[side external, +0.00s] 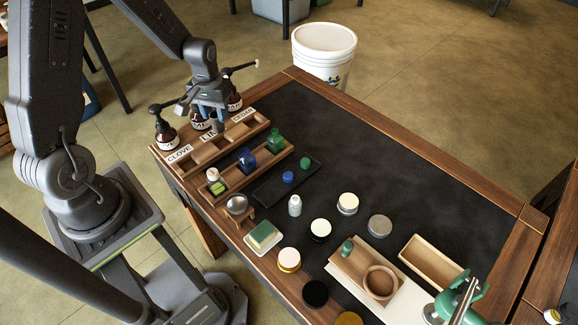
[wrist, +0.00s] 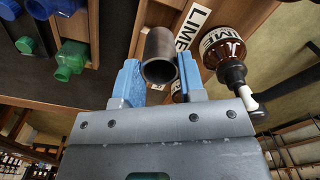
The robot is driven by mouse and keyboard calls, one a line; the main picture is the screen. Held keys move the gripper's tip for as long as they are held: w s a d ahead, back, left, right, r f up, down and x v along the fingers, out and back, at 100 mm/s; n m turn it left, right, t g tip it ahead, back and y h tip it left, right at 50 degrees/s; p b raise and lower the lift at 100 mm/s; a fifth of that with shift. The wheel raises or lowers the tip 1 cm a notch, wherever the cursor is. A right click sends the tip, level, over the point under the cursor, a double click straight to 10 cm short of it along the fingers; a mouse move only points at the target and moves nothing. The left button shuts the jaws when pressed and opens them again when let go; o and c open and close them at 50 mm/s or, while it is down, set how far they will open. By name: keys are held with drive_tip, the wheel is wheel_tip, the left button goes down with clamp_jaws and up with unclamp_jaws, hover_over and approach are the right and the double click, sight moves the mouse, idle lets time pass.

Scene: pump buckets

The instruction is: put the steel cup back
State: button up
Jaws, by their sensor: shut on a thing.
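My gripper (side external: 207,121) is over the back left of the bench, above the labelled wooden rack and in front of the brown pump bottles. In the wrist view its two blue fingers (wrist: 160,82) are shut on the steel cup (wrist: 160,58), a dark grey metal cylinder with its round open end facing the camera. In the side view the cup is hard to make out among the fingers and bottles. The wooden rack (side external: 208,152) has label cards reading CLOVE, LIME and a third partly legible one.
A brown LIME pump bottle (wrist: 222,50) stands close beside the fingers. A CLOVE-side pump bottle (side external: 166,135) is at the left. A second rack holds blue (side external: 246,160) and green bottles (side external: 276,142). A silver bowl (side external: 237,204) sits on a wooden stand. The dark mat's far right is clear.

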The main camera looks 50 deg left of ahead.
wheel_tip(320, 180, up, 10)
drive_tip(key=w+d+m, duration=0.2)
drive_tip(key=w+d, duration=0.2)
drive_tip(key=d, duration=0.5)
drive_tip(key=w+d+m, duration=0.3)
drive_tip(key=w+d, duration=0.1)
drive_tip(key=d, duration=0.5)
drive_tip(key=shift+w+d+f, duration=0.15)
drive_tip(key=shift+d+f, duration=1.85)
drive_tip(key=shift+f, duration=0.7)
drive_tip(key=shift+w+d+f, duration=0.2)
drive_tip(key=shift+d+f, duration=1.75)
drive_tip(key=shift+f, duration=0.8)
drive_tip(key=shift+w+d+f, duration=0.15)
drive_tip(key=shift+d+f, duration=1.85)
drive_tip(key=shift+f, duration=0.7)
drive_tip(key=shift+f, duration=0.15)
drive_tip(key=o, duration=0.9)
drive_tip(key=shift+o, duration=0.2)
